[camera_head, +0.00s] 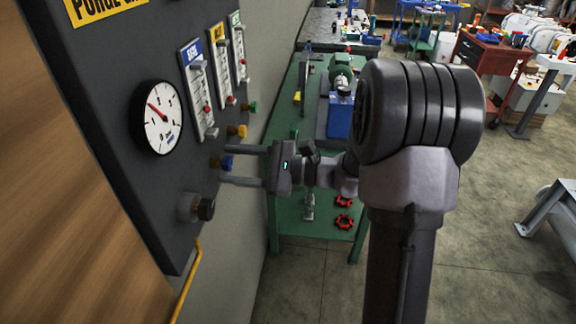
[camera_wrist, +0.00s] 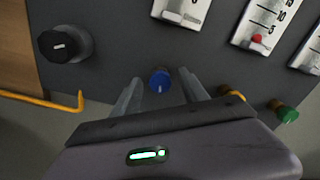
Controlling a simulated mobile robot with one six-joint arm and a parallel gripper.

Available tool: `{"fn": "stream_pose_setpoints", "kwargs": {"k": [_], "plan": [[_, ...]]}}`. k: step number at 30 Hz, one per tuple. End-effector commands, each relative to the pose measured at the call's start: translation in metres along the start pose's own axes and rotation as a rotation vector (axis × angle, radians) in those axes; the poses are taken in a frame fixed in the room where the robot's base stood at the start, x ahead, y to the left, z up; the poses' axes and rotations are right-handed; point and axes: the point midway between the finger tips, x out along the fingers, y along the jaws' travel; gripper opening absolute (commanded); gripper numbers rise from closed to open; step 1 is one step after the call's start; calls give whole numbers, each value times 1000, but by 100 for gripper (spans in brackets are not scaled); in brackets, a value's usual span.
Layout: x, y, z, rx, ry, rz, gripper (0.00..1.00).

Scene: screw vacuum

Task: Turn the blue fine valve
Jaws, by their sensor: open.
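The blue fine valve (camera_head: 227,162) is a small knob low on the dark panel, below the blue-labelled flow tube. In the wrist view the blue valve (camera_wrist: 159,80) shows a pale mark on its face and sits between my two fingers. My gripper (camera_head: 223,165) is open, with one finger above and one below the valve in the head view. In the wrist view my gripper (camera_wrist: 160,90) has a finger on each side of the knob, with visible gaps. I cannot tell how far the fingertips reach past the knob's face.
A yellow valve (camera_head: 238,131) and a green valve (camera_head: 252,107) are on the same panel. A black knob (camera_head: 205,209) sits below the blue valve. A round gauge (camera_head: 161,117) is to the left. A yellow pipe (camera_head: 187,280) runs below. A green workbench (camera_head: 290,190) stands behind.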

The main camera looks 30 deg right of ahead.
Motion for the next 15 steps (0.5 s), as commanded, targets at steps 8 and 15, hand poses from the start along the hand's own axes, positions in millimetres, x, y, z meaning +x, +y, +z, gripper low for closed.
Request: {"fn": "stream_pose_setpoints", "kwargs": {"k": [8,15], "plan": [[-87,-3,2,2,4,-6,52],[-144,-1,2,2,1,-4,52]]}}
